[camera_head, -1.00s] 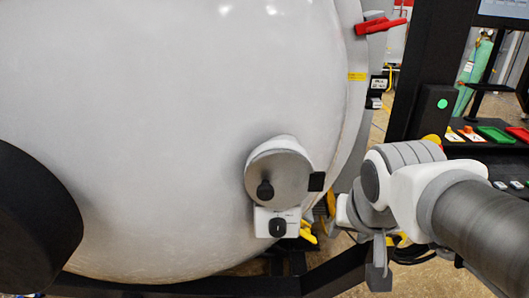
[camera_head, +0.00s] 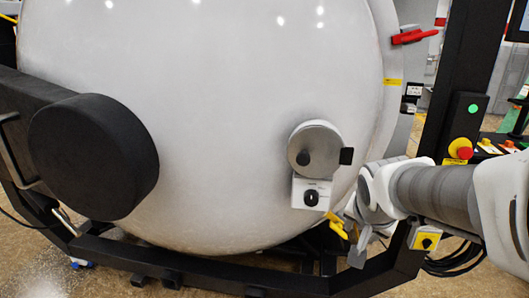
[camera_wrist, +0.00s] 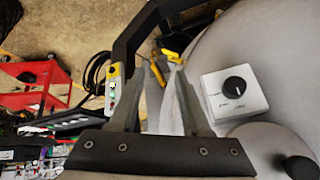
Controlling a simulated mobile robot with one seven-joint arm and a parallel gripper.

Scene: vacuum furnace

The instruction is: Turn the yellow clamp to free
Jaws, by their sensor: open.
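The yellow clamp (camera_head: 338,226) is at the lower right edge of the big grey furnace door, beside the white knob box. It shows in the wrist view (camera_wrist: 172,56) as a small yellow handle beyond my fingertips. My gripper (camera_head: 360,246) is just right of and slightly below the clamp in the head view, partly hidden by my own wrist. In the wrist view my gripper (camera_wrist: 165,85) has its two fingers spread with nothing between them. The fingers are apart from the clamp.
A white box with a black knob (camera_head: 311,192) sits on the door (camera_head: 230,120), close to my right finger in the wrist view. A red clamp (camera_head: 413,36) is at the upper right. A black frame (camera_head: 230,262) runs below. A red emergency button (camera_head: 465,153) stands right.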

